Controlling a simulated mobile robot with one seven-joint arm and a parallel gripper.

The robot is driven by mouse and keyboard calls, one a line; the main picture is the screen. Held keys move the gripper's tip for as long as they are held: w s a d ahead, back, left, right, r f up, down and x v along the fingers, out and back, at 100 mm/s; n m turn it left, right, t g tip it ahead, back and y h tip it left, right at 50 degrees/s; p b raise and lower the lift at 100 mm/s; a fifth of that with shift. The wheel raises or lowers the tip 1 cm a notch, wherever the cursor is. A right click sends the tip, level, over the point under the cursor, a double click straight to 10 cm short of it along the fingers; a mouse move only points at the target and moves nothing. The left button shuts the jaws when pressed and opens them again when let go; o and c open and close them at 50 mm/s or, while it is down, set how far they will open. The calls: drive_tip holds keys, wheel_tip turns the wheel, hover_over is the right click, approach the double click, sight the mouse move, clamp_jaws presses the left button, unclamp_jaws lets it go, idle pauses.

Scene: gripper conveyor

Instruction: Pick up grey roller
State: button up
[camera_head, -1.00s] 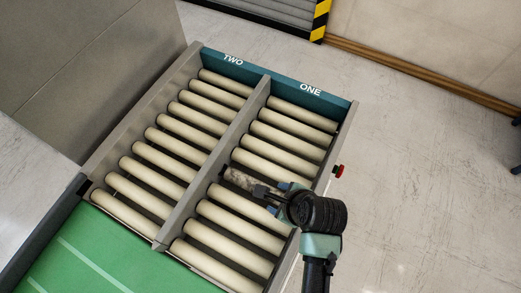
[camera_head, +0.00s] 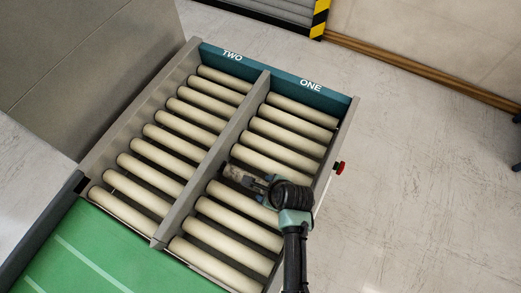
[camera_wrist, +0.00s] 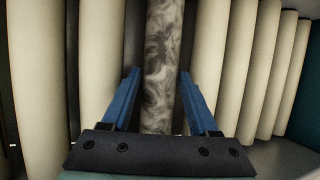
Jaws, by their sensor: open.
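The grey roller (camera_wrist: 164,40) has a marbled grey surface and runs lengthwise between my fingers in the wrist view. In the head view its left part (camera_head: 236,172) shows in lane ONE, beside the middle divider, and my gripper hides the rest. My gripper (camera_head: 257,183) is over lane ONE at this roller. In the wrist view my gripper (camera_wrist: 160,76) is open, with one blue finger on each side of the roller. I cannot tell whether either finger touches it.
Cream rollers (camera_head: 273,149) lie close on both sides of the grey one. A metal divider (camera_head: 215,160) separates lanes TWO and ONE. A red button (camera_head: 340,168) sticks out from the right side. A green belt (camera_head: 75,255) adjoins at the lower left. Open floor is at right.

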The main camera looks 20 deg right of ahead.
drive_tip(key=shift+w+f, duration=0.1)
drive_tip(key=shift+f, duration=0.05)
clamp_jaws()
idle(0.4)
